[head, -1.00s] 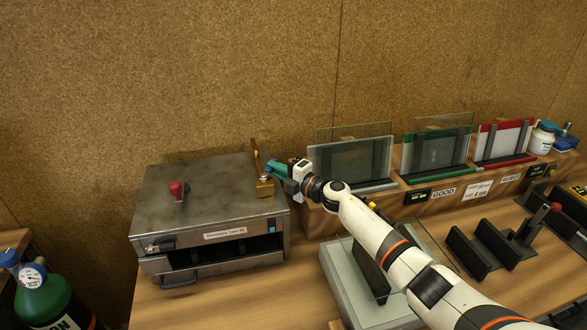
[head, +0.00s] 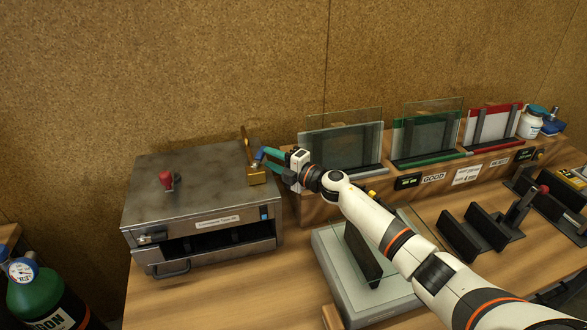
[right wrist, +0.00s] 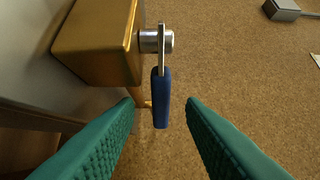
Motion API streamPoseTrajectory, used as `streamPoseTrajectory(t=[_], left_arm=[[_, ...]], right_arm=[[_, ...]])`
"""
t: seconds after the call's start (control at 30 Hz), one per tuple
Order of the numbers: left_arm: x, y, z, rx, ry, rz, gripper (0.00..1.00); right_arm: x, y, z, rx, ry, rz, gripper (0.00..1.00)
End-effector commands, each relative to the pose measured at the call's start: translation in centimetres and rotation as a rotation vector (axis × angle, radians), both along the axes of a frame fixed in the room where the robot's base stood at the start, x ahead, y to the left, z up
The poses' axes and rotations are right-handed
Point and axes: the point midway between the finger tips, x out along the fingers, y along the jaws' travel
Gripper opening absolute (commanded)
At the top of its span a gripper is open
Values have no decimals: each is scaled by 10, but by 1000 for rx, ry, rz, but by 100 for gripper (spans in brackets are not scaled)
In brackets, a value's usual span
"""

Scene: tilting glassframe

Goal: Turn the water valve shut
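The brass water valve (head: 257,177) sits at the right rear corner of the metal oven, with a brass pipe (head: 245,147) rising behind it. Its blue lever (right wrist: 161,97) hangs from a silver stem in the right wrist view. My right gripper (head: 268,160) has teal fingers and is at the valve. In the right wrist view the fingers (right wrist: 160,108) stand open on either side of the lever's blue end, with visible gaps to both. In the head view the fingers partly cover the lever. My left gripper is not in view.
Racks with glass panes (head: 345,145) stand right of the gripper. A green gas bottle (head: 38,297) is at the lower left. Bare wood (head: 215,300) lies before the oven.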

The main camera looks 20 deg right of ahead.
Motion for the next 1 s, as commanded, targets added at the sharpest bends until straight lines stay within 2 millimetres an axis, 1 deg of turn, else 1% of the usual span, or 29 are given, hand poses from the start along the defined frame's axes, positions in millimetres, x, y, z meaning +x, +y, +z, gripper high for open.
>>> streamPoseTrajectory(t=[0.03, 0.3, 0.4, 0.5, 0.63, 0.9, 0.97, 1.0], left_arm=[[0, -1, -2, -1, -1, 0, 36], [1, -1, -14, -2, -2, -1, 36], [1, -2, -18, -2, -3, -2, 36], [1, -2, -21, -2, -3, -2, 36], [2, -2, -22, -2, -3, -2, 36], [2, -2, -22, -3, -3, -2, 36], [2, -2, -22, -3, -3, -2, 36], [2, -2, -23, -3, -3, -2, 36]], right_arm=[[-9, -6, -2, -5, 1, 0, 36], [-56, -31, -4, -4, 1, -1, 36], [-70, -38, -3, -5, 2, 1, 36], [-80, -44, -3, -2, 1, -1, 36], [-86, -47, -1, -1, 0, -1, 36], [-87, -47, 0, 0, 0, -1, 36], [-87, -48, 0, 2, 1, -3, 27], [-87, -52, 0, 8, 3, -12, 20]])
